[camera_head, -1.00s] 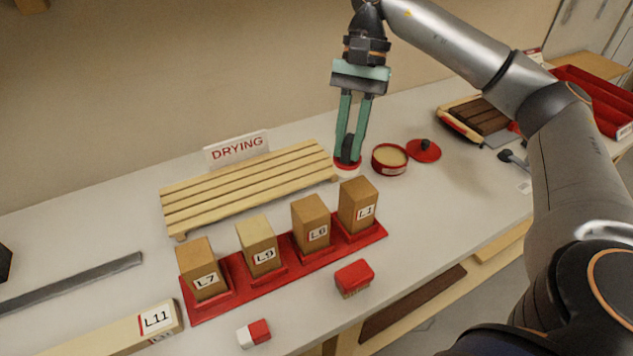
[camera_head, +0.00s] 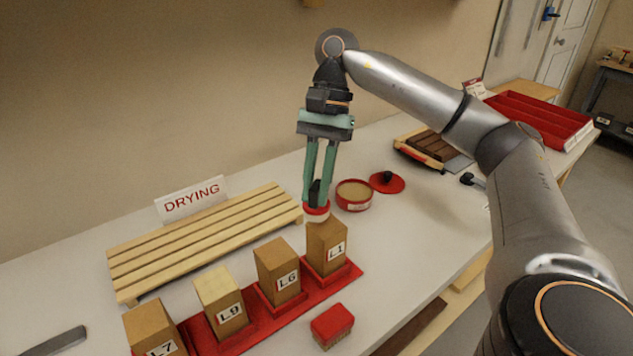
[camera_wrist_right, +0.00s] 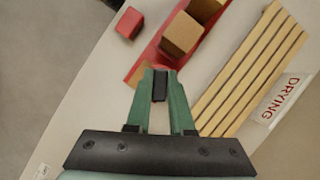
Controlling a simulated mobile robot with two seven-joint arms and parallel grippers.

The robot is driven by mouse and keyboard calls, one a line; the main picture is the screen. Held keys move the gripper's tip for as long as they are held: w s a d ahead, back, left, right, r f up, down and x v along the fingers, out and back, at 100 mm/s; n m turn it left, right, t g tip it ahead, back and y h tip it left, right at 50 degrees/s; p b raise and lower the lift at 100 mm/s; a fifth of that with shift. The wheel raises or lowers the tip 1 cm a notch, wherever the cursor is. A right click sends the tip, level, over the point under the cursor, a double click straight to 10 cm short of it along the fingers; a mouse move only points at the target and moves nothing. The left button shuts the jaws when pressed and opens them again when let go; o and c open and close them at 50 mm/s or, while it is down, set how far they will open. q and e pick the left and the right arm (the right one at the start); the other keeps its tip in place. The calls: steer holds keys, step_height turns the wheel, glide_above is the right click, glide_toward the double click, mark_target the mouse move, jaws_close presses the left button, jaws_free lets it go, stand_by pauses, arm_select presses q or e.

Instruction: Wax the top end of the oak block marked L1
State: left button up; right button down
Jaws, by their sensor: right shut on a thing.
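The oak block marked L1 (camera_head: 325,257) stands upright at the right end of a red rack (camera_head: 352,272). My right gripper (camera_head: 317,194) is shut on the dark handle of a round red and white applicator (camera_head: 316,213). The applicator is at the far edge of L1's top in the head view; I cannot tell whether it touches. In the wrist view the gripper (camera_wrist_right: 160,88) holds the dark handle, and L1 (camera_wrist_right: 136,77) is partly hidden behind the fingers. The open red wax tin (camera_head: 353,196) stands to the right. My left gripper is out of view.
Blocks L6 (camera_head: 277,272), L9 (camera_head: 221,303), with a paler top, and L7 (camera_head: 152,330) stand along the rack. A slatted drying rack (camera_head: 205,238) lies behind. A red lid (camera_head: 387,183) is beside the tin. A red brush-like block (camera_head: 332,325) lies in front.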

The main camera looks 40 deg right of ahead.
steer(key=shift+f+b, duration=0.8)
steer(key=shift+f, duration=0.35)
stand_by(0.5)
